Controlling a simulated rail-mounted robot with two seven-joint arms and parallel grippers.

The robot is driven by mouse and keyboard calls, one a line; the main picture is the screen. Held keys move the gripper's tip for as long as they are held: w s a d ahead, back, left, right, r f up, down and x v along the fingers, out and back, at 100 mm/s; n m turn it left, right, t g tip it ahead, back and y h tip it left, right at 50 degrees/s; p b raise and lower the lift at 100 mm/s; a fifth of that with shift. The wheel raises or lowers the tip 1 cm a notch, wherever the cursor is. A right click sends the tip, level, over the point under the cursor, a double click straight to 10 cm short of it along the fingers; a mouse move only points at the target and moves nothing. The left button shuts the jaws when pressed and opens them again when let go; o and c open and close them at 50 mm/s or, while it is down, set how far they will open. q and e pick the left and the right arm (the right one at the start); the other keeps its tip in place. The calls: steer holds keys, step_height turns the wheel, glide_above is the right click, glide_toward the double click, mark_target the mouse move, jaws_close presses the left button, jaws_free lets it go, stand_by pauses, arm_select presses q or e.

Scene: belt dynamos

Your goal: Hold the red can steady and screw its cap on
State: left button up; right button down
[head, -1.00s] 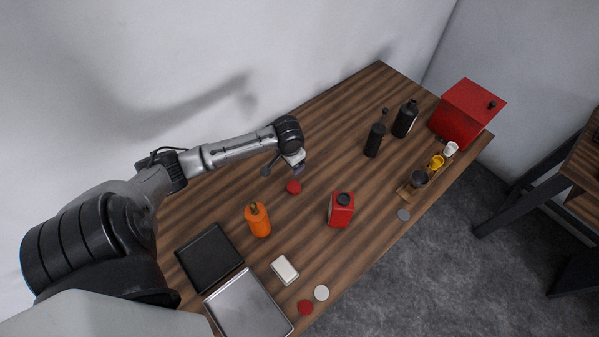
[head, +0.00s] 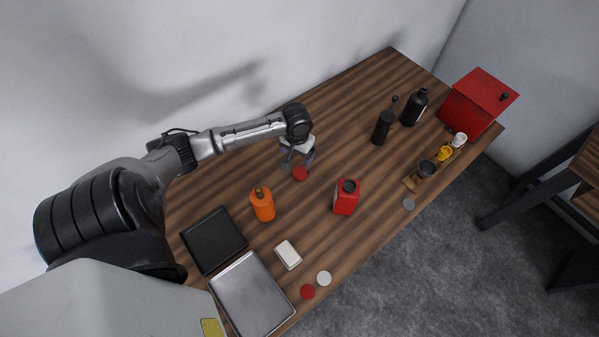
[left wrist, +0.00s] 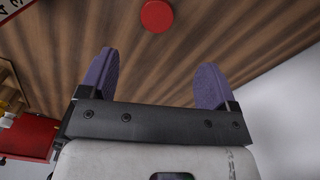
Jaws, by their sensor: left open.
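The red can (head: 345,200) stands upright on the wooden table, with a dark round opening on top. A red round cap (head: 300,173) lies on the table to the can's upper left; it also shows at the top of the left wrist view (left wrist: 156,16). A second red disc (head: 307,292) lies near the front edge; I cannot tell which one fits the can. My left gripper (head: 298,160) is open and empty, close to the upper red cap. In the left wrist view its purple fingers (left wrist: 157,82) are apart, with the cap beyond their tips. My right gripper is not in view.
An orange bottle (head: 262,204), a black tray (head: 213,240), a metal tray (head: 250,295), a white block (head: 288,254) and a white disc (head: 324,278) are near. Black bottles (head: 414,108), a red box (head: 478,103) and a small rack (head: 411,183) stand farther right.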

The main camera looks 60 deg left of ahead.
arm_select(q)
glide_above(298, 174)
step_height(298, 174, down, 8)
steer(key=shift+a+r, duration=0.1)
steer(key=shift+r, duration=0.05)
stand_by(0.3)
steer(key=shift+w+f+b, duration=0.1)
steer(key=shift+f+b, duration=0.2)
steer(key=shift+f, duration=2.3)
steer(key=c, duration=1)
steer(key=shift+o, duration=0.2)
step_height(298, 174, up, 10)
steer(key=shift+p, duration=0.35)
